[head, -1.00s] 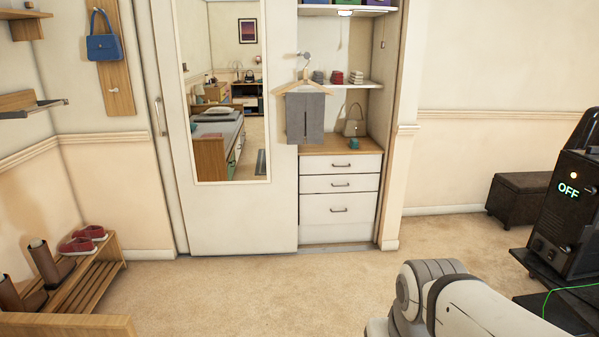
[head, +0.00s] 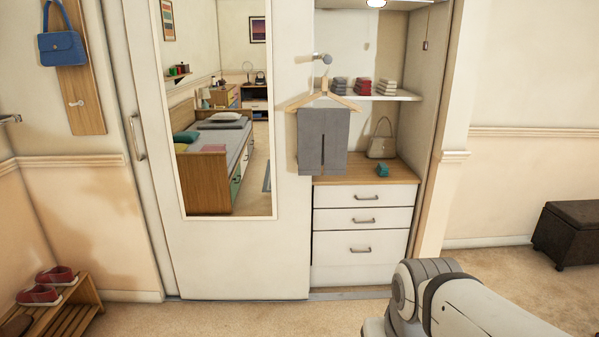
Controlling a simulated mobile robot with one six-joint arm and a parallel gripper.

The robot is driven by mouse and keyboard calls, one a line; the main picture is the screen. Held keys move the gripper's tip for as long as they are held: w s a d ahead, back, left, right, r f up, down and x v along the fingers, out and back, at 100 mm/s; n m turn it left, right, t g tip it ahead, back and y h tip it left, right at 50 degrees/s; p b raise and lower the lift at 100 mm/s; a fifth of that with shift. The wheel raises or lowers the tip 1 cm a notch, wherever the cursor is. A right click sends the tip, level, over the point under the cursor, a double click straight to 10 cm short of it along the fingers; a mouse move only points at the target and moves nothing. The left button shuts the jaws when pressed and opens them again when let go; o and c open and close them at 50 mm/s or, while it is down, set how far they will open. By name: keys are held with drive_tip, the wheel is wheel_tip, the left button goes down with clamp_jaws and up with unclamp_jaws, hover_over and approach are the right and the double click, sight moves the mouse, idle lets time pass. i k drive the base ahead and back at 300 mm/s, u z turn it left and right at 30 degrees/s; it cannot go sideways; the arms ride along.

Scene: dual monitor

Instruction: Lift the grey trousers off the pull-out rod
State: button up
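The grey trousers (head: 323,138) hang folded over a wooden hanger (head: 300,101) in front of the open closet section. The hanger's hook is on the short pull-out rod (head: 318,58), which sticks out beside the mirrored sliding door. Part of my arm shows at the lower right, well apart from the trousers. My gripper is out of the picture.
The mirrored sliding door (head: 240,252) stands left of the closet opening. White drawers (head: 362,220), a beige handbag (head: 382,140) and a shelf with folded clothes (head: 361,88) are inside. A shoe rack (head: 72,310) is at lower left, a dark ottoman (head: 568,236) at right. Carpet between is clear.

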sight(323, 134)
drive_tip(key=u, duration=0.05)
drive_tip(key=i, duration=2.4)
